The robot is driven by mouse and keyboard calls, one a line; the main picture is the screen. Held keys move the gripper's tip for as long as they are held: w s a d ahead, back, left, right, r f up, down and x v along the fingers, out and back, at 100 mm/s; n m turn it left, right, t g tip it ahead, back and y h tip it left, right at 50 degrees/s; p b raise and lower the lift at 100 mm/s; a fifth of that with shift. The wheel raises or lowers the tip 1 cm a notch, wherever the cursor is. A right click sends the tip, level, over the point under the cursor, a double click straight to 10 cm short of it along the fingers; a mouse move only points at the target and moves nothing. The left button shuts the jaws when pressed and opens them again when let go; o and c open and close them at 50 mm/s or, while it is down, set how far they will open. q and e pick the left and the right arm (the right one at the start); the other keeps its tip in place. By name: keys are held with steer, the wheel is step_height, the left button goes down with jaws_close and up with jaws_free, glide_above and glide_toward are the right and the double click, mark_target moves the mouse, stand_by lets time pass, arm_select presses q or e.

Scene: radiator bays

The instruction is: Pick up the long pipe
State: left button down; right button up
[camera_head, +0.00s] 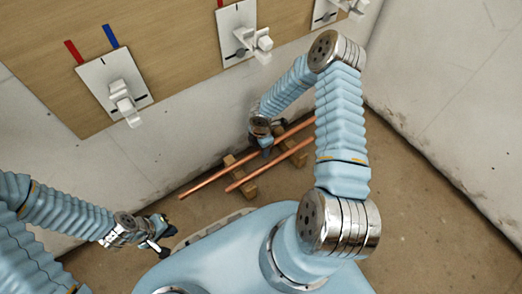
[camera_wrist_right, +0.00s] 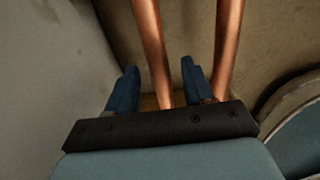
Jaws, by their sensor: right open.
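Two copper pipes lie side by side on wooden blocks on the floor near the wall. The long pipe (camera_head: 212,178) is the one closer to the wall. The shorter pipe (camera_head: 250,176) lies parallel, closer to my base. My right gripper (camera_head: 267,150) is open, low over the long pipe. In the right wrist view, the long pipe (camera_wrist_right: 151,45) runs between the two blue fingers of that gripper (camera_wrist_right: 160,85), and the shorter pipe (camera_wrist_right: 228,45) passes outside the right finger. Contact cannot be told. My left gripper (camera_head: 165,238) is open and empty, away from the pipes.
Two wooden blocks (camera_head: 247,190) hold the pipes off the floor. A wooden panel (camera_head: 165,35) on the wall carries white plates with valve-like fittings (camera_head: 124,101), plus red and blue strips. A bare wall (camera_head: 455,85) stands at the right. The floor at right (camera_head: 420,215) is clear.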

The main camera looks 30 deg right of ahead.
steer(key=shift+c, duration=0.3)
jaws_close()
arm_select(q)
steer(key=shift+r, duration=0.1)
arm_select(e)
steer(key=shift+r, duration=0.2)
